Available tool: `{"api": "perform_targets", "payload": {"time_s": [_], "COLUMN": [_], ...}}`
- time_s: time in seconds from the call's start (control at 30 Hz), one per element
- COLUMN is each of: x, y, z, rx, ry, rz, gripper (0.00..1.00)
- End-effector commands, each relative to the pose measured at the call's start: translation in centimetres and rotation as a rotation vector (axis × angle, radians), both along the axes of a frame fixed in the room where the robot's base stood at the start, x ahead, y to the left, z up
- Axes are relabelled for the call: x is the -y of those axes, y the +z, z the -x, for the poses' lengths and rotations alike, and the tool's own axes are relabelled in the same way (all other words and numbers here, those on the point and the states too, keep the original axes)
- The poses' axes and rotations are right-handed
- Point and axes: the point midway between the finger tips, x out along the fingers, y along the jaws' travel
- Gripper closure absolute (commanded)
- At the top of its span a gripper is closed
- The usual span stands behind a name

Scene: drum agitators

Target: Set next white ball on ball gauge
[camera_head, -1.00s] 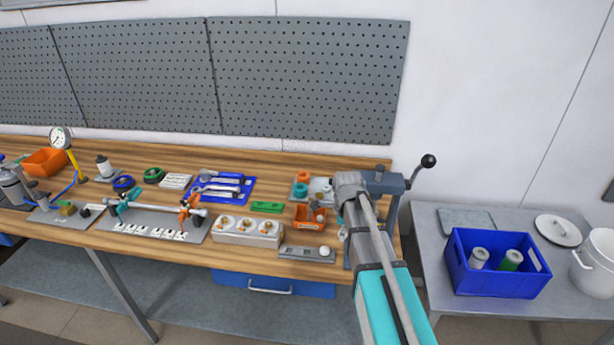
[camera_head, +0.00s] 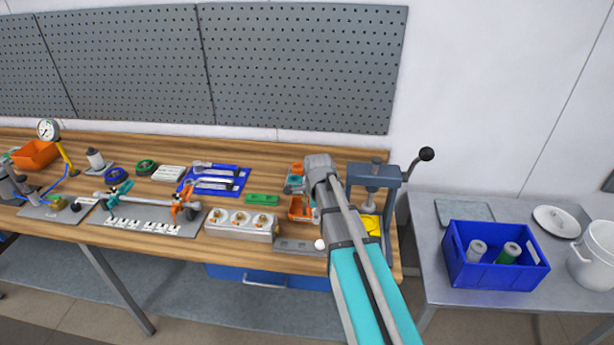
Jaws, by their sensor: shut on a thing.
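A white ball (camera_head: 320,244) shows at the left edge of my arm, at the right end of a low grey plate (camera_head: 292,245) near the bench's front edge. The plate looks like the ball gauge. I cannot tell whether the ball is seated in it. An orange bin (camera_head: 298,210) stands just behind, partly covered by my arm, and its contents are not clear. My gripper is hidden behind my arm.
A grey lever press (camera_head: 392,185) with a yellow part (camera_head: 371,224) stands right of my arm. A white block with several round fittings (camera_head: 240,224) and a green piece (camera_head: 262,200) lie left. A blue crate (camera_head: 495,275) with two cylinders is on the side table.

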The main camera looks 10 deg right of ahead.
Motion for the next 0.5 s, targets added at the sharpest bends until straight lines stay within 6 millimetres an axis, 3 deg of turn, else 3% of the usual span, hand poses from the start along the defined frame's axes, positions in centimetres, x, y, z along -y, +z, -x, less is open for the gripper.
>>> {"api": "perform_targets", "payload": {"time_s": [0.27, 0.5], "x": [-0.2, -0.5], "y": [0.8, 2.5], "z": [-2.0, -6.6], "rx": [0.0, 0.0], "ry": [0.001, 0.002], "rz": [0.0, 0.0], "gripper": [1.0, 1.0]}}
